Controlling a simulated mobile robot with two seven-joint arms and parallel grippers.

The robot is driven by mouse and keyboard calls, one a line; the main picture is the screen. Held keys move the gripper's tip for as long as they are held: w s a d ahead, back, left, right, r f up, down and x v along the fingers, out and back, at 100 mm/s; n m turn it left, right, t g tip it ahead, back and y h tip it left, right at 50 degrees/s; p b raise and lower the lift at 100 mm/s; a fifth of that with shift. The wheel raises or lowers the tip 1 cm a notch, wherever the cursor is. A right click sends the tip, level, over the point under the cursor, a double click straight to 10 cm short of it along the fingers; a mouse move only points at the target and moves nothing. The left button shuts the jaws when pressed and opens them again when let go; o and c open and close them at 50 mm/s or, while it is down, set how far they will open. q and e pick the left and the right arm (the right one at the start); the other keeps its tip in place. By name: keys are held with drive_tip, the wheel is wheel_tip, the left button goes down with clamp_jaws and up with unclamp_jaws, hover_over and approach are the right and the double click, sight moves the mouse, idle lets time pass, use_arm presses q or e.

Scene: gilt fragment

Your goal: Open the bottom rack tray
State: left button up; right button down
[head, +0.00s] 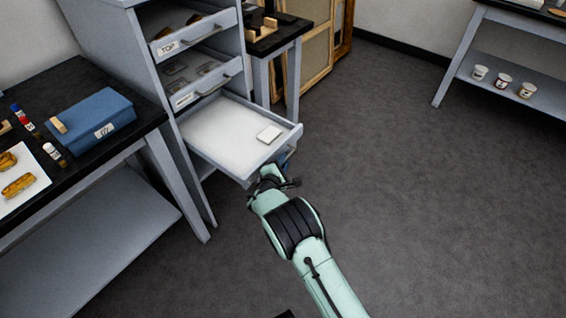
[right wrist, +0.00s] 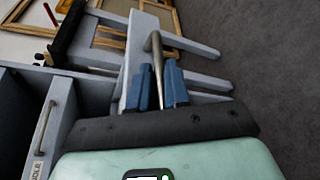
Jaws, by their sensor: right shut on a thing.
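The bottom rack tray (head: 222,131) stands pulled well out of the grey rack in the head view. Its floor is white, and a small pale block (head: 269,134) lies on it near the front right. My right gripper (head: 278,170) is at the tray's front face. In the right wrist view, the blue fingers of my right gripper (right wrist: 160,88) are shut on the tray's metal handle (right wrist: 154,45). In the head view my arm and the tray front hide most of this handle. My left gripper is not in view.
The top tray (head: 192,37) and middle tray (head: 203,82) sit above, less far out. A black-topped table (head: 85,78) with a blue box (head: 92,121) stands at left. The grey floor (head: 430,200) to the right is clear. Another table (head: 510,75) holds several jars.

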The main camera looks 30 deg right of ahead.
drive_tip(key=shift+a, duration=0.1)
drive_tip(key=c, duration=1.4)
unclamp_jaws()
drive_tip(key=shift+c, duration=0.2)
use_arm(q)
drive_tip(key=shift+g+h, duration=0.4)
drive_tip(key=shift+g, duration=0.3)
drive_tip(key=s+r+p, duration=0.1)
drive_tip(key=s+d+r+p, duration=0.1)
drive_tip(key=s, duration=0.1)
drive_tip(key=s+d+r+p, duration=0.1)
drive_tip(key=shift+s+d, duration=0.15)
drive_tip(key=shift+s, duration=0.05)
use_arm(e)
drive_tip(key=v, duration=1.3)
drive_tip(key=shift+s+a+r, duration=0.1)
